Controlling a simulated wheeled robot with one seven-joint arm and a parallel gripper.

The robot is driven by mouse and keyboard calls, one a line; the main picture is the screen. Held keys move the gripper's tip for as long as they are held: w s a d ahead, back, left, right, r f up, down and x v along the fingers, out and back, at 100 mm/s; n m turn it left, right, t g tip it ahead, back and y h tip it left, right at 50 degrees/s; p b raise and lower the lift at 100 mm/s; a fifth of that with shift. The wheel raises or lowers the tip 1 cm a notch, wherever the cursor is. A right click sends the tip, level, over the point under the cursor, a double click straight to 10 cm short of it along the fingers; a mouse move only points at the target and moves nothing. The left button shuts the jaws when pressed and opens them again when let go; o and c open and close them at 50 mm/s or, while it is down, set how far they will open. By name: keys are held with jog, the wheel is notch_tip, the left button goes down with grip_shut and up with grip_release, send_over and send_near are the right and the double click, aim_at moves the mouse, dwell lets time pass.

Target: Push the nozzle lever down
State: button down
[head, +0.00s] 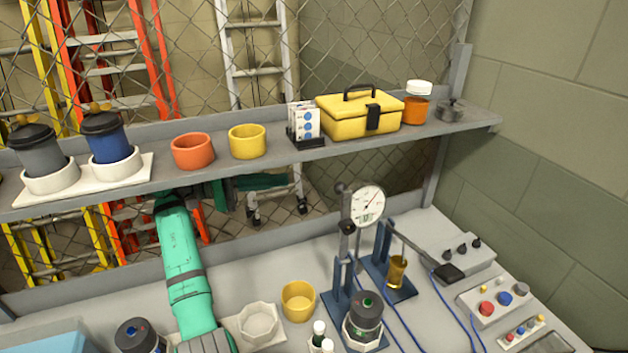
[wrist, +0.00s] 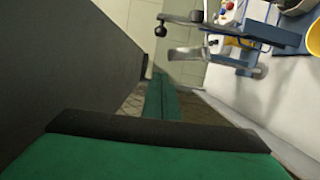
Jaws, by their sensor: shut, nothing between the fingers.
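Two blue stands stand right of centre in the head view. One has an upright black-knobbed rod (head: 341,187) above a dark jar (head: 366,308). The other bears a dial gauge (head: 367,205), an amber vial (head: 397,272) and an arm with a dark handle (head: 447,272). I cannot tell which of these is the nozzle lever. The stands also show sideways in the wrist view (wrist: 250,30). My gripper (wrist: 160,98) is shut and empty, apart from them. In the head view it is partly hidden by the shelf, left of the stands.
A grey shelf (head: 225,172) crosses above the bench, carrying a yellow toolbox (head: 360,113) and cups. A yellow cup (head: 298,301) and a white octagonal dish (head: 258,322) lie between my arm and the stands. A control box (head: 494,300) stands right. Blue cables cross the bench.

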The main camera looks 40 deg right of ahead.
jog(key=s+d, duration=0.7)
jog(key=s, duration=0.2)
jog(key=shift+d+r, duration=0.15)
jog(key=shift+d, duration=0.15)
dwell(0.5)
jog(key=shift+w, duration=0.1)
